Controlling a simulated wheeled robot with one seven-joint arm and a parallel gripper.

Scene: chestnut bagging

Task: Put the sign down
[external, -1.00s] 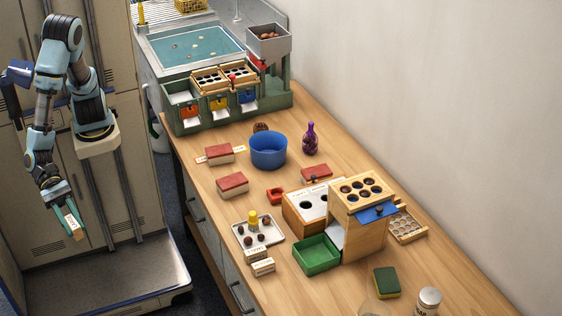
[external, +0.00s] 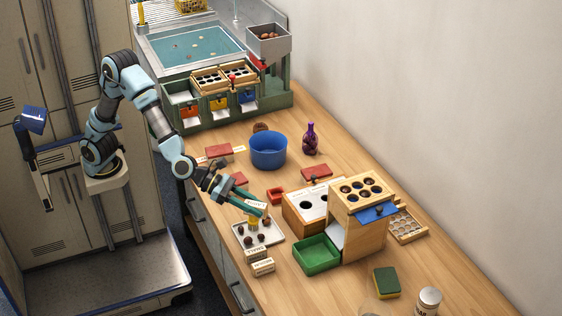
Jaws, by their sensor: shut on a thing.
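My gripper (external: 256,211) is shut on a small pale sign (external: 257,204), partly covered by the green fingers. It is above the back part of a white tray (external: 274,238); how high above is hard to tell. Two more small pale signs with dark lettering, one (external: 256,254) behind the other (external: 263,267), stand on the table in front of the tray.
The tray holds several chestnuts (external: 248,241) and a yellow object (external: 253,222) close under my fingers. A green open box (external: 316,254) and a wooden dispenser (external: 360,222) stand to the right.

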